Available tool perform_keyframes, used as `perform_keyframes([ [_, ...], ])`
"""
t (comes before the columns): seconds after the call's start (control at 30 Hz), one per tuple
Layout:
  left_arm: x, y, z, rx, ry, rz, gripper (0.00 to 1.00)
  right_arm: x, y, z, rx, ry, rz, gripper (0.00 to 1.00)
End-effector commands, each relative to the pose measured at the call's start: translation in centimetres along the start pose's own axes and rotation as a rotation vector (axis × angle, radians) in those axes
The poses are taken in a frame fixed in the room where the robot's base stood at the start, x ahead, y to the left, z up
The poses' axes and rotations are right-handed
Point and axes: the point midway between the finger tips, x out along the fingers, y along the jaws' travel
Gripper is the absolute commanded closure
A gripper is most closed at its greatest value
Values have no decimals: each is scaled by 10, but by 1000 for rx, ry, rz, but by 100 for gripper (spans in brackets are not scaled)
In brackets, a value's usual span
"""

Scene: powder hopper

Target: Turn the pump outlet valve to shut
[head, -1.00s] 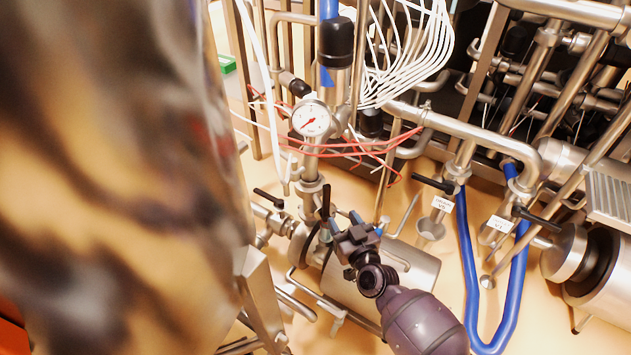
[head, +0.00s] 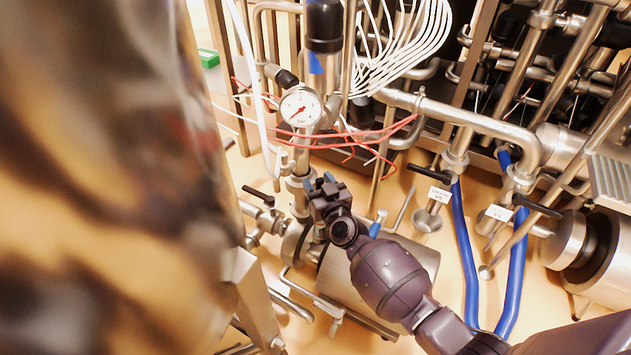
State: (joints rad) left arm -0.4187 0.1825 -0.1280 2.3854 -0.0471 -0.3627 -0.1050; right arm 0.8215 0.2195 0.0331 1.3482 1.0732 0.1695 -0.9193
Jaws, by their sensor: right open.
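My right gripper (head: 319,183) is open, with its blue-tipped fingers pointing up and left over the vertical steel pipe (head: 300,160) that rises from the pump. The steel pump body (head: 400,258) lies below and behind my right arm. The black handle of the pump outlet valve, on this pipe, is now hidden behind the gripper; I cannot tell whether the fingers are around it or touching it. My left gripper is not in view.
A round gauge (head: 300,107) and red wires (head: 370,137) are just above the gripper. Another black-handled valve (head: 258,196) is at the left. Labelled valves (head: 431,172) and blue hoses (head: 466,260) stand right. A blurred large surface (head: 100,180) blocks the left side.

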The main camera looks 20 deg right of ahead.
Motion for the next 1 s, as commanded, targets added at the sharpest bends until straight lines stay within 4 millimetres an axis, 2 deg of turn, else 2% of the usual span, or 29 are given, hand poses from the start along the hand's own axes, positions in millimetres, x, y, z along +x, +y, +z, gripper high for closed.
perform_keyframes([
  [0.2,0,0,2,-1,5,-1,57,10,0,0,2,0,0,51],
  [0.47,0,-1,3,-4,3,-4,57,10,0,-1,1,1,0,51],
  [0.8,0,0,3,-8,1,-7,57,10,0,-1,1,1,0,100],
  [1.0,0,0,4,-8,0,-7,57,10,0,-1,0,1,0,100],
])
